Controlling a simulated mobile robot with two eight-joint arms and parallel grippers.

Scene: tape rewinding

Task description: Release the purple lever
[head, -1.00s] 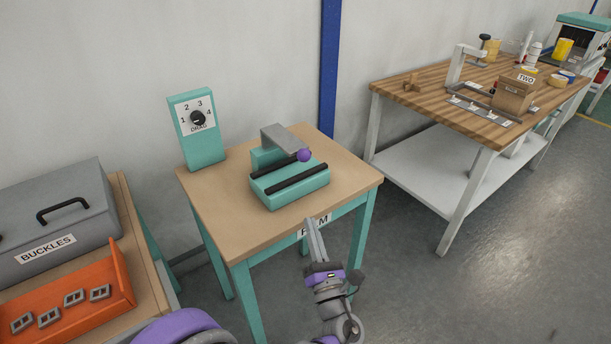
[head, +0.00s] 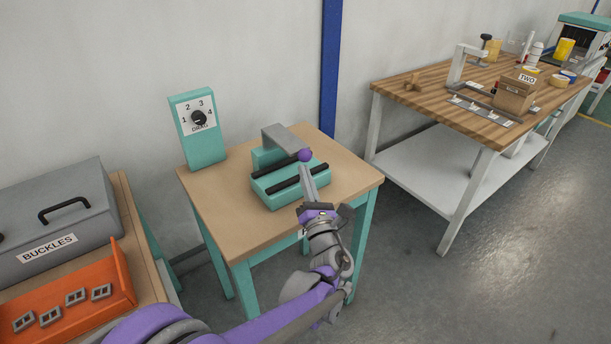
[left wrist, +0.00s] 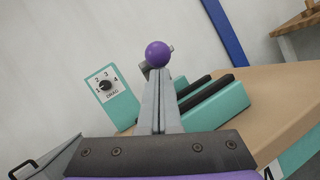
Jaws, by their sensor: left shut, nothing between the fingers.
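The purple lever (head: 305,155) shows as a round purple knob at the right end of the teal device (head: 290,187) on the small table. In the left wrist view the purple knob (left wrist: 158,54) sits just beyond my fingertips. My left gripper (head: 308,168) is shut and empty, with its fingertips just below the knob in the head view. I cannot tell whether the fingertips touch the knob. In the left wrist view the shut fingers (left wrist: 160,75) hide part of the device (left wrist: 215,105). My right gripper is not in view.
A teal drag dial (head: 198,118) stands at the back left of the small table (head: 220,215). A grey buckles box (head: 55,215) and orange tray (head: 120,275) are at the left. A wooden workbench (head: 425,98) stands at the right. The small table's front left is clear.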

